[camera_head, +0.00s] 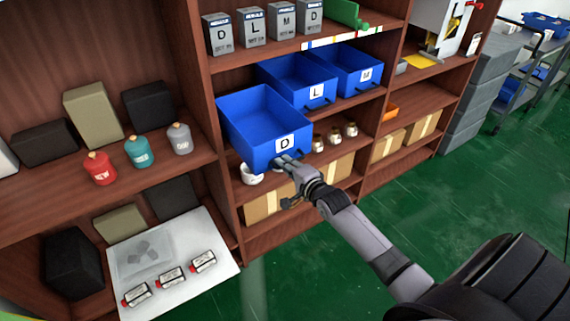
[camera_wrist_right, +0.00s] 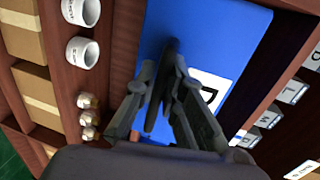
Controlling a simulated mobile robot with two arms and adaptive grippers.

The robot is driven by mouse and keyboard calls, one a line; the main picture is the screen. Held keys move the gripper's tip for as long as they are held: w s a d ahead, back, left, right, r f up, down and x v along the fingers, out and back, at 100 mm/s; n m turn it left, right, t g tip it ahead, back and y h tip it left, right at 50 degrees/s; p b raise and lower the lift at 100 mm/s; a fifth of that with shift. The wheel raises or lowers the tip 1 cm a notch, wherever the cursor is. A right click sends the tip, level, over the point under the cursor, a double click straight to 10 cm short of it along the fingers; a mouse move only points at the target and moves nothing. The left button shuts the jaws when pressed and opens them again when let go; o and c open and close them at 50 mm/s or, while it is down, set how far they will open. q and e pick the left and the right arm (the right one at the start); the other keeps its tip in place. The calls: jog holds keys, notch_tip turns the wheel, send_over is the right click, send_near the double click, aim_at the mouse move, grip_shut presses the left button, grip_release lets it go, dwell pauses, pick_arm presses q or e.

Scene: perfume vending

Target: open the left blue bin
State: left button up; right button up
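The left blue bin (camera_head: 262,118), marked D, sticks out of its shelf toward me, well ahead of the two other blue bins. It is open-topped, and its inside looks empty. My right gripper (camera_head: 285,164) is at the bin's front, just below the D label. In the right wrist view, the fingers of my right gripper (camera_wrist_right: 168,72) sit on both sides of the dark handle (camera_wrist_right: 171,50) on the blue front (camera_wrist_right: 210,35), and appear closed on it. My left gripper is not in view.
Blue bins marked L (camera_head: 298,78) and M (camera_head: 347,68) sit farther back on the same shelf. White cups (camera_head: 251,174) and cardboard boxes (camera_head: 268,205) are below. Small bottles (camera_head: 139,151) stand on the left shelf. The green floor (camera_head: 315,270) in front is clear.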

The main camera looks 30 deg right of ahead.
jog(key=o, duration=0.4)
jog(key=v, duration=1.2)
dwell(0.3)
jog(key=s+a+f+n+g, duration=0.1)
jog(key=s+f+n+g, duration=0.3)
jog(key=f, duration=0.7)
jog(key=s+a+f+n+g, duration=0.15)
jog(key=s+f, duration=0.35)
jog(key=f, duration=0.6)
jog(key=s+a+f+n+g, duration=0.15)
jog(key=s+f+n, duration=0.3)
jog(key=f, duration=0.75)
jog(key=s+a+f+n+g, duration=0.2)
jog(key=s+f, duration=0.3)
jog(key=s, duration=0.4)
jog(key=s+a+f+n+g, duration=0.3)
jog(key=s+f+n, duration=0.2)
jog(key=s, duration=0.4)
jog(key=s+a+f+n+g, duration=0.2)
jog(key=s+f, duration=0.3)
jog(key=s, duration=0.4)
jog(key=shift+s+a+f+n+g, duration=0.3)
jog(key=shift+s+a+f+n, duration=0.1)
jog(key=shift+a+n, duration=0.4)
